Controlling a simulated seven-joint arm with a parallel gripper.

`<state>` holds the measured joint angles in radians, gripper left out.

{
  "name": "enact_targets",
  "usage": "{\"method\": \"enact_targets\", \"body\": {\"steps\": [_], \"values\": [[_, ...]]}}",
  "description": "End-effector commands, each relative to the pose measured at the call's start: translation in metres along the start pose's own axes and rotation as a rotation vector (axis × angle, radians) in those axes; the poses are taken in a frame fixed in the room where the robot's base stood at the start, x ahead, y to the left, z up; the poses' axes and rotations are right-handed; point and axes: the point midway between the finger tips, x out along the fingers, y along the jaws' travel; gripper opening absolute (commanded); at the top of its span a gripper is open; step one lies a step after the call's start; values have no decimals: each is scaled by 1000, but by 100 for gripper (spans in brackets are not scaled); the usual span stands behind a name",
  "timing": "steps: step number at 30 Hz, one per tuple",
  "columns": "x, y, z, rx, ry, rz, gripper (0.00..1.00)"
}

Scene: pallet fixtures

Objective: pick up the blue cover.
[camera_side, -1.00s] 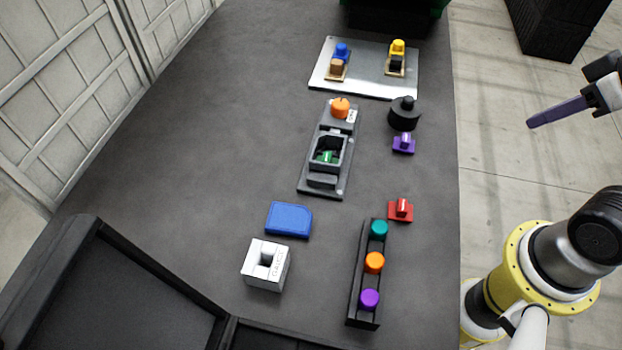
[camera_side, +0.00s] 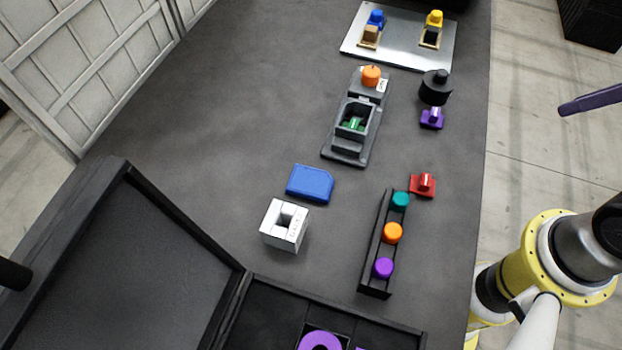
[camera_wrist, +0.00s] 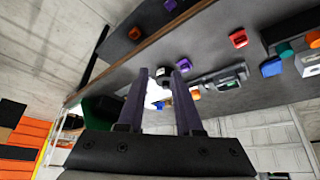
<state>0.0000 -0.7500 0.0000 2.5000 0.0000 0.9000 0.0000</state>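The blue cover (camera_side: 310,183) is a flat blue plate with one clipped corner, lying on the dark table just behind a white block with a square hole (camera_side: 284,225). It also shows small in the wrist view (camera_wrist: 272,67), towards the right. My gripper (camera_wrist: 161,72) has two purple fingers, apart with nothing between them in the wrist view. In the side view only part of a purple finger (camera_side: 590,100) shows at the right edge, off the table's right side and well away from the cover.
A black rack (camera_side: 375,245) with teal, orange and purple pegs stands right of the cover. A red part (camera_side: 423,185), a grey fixture (camera_side: 347,150) and a metal plate (camera_side: 395,45) are nearby. A black bin (camera_side: 130,260) is at front left. The table left of the cover is clear.

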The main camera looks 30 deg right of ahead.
Motion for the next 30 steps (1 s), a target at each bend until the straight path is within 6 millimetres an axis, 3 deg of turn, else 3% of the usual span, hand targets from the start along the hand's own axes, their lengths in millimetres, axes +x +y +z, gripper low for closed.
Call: {"method": "enact_targets", "body": {"steps": [2, 10, 20, 26, 30], "values": [[0, 0, 0, 0, 0, 0, 50], [0, 0, 0, 0, 0, 0, 99], [-5, 0, 0, 0, -14, 0, 100], [-32, -6, -48, -29, -17, -16, 100], [-39, -31, -99, -116, -71, -58, 100]]}}
